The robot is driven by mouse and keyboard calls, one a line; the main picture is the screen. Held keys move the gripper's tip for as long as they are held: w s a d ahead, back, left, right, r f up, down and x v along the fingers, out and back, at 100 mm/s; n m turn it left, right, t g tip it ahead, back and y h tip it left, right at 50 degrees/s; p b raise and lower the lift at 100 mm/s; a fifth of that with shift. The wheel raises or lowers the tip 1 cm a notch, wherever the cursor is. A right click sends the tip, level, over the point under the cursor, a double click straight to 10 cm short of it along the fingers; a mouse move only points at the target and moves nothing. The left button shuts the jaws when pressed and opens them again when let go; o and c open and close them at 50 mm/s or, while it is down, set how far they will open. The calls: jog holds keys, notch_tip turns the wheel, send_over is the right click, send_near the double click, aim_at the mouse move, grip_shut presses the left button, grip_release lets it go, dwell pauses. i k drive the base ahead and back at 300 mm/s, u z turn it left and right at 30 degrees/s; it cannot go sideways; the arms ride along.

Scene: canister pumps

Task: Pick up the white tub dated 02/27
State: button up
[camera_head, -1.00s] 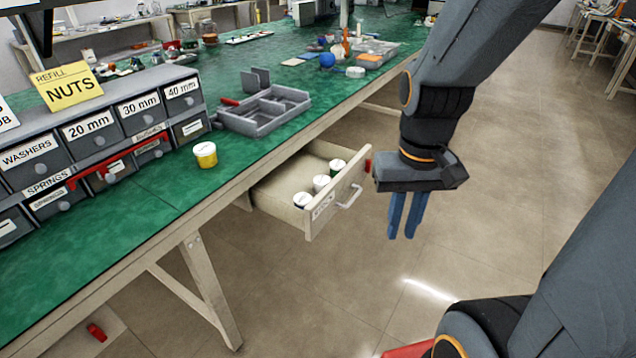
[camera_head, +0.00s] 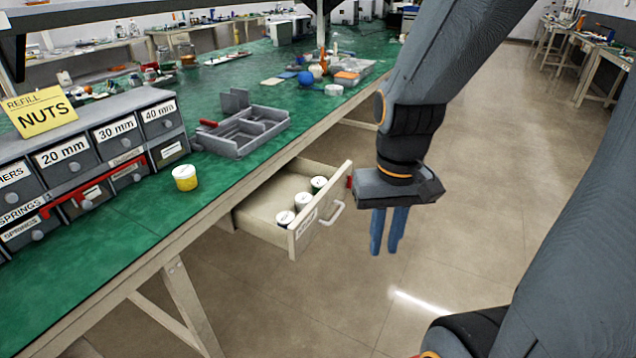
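Several small tubs with white lids stand in the open drawer (camera_head: 262,212) under the green bench. One tub (camera_head: 285,219) is near the drawer's front left, a second tub (camera_head: 302,201) is behind it, and a third tub with a dark green side (camera_head: 319,184) is at the far end. A yellow tub with a white lid (camera_head: 185,177) stands on the bench. The dates are too small to read. My gripper (camera_head: 387,250) hangs to the right of the drawer, blue fingers pointing down, apart from the tubs. The fingers look close together; whether they are shut is unclear.
The drawer's front panel and handle (camera_head: 333,213) stick out towards my gripper. On the green bench (camera_head: 130,236) are a labelled drawer cabinet (camera_head: 100,150) and a grey divided tray (camera_head: 240,130). The floor right of the drawer is clear.

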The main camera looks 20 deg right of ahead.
aim_at(303, 199)
jog(key=z, duration=0.3)
jog(key=k, duration=0.5)
jog(key=z, duration=0.75)
jog(key=i, duration=0.75)
jog(key=u, duration=1.1)
jog(key=i, duration=0.75)
jog(key=u, duration=0.8)
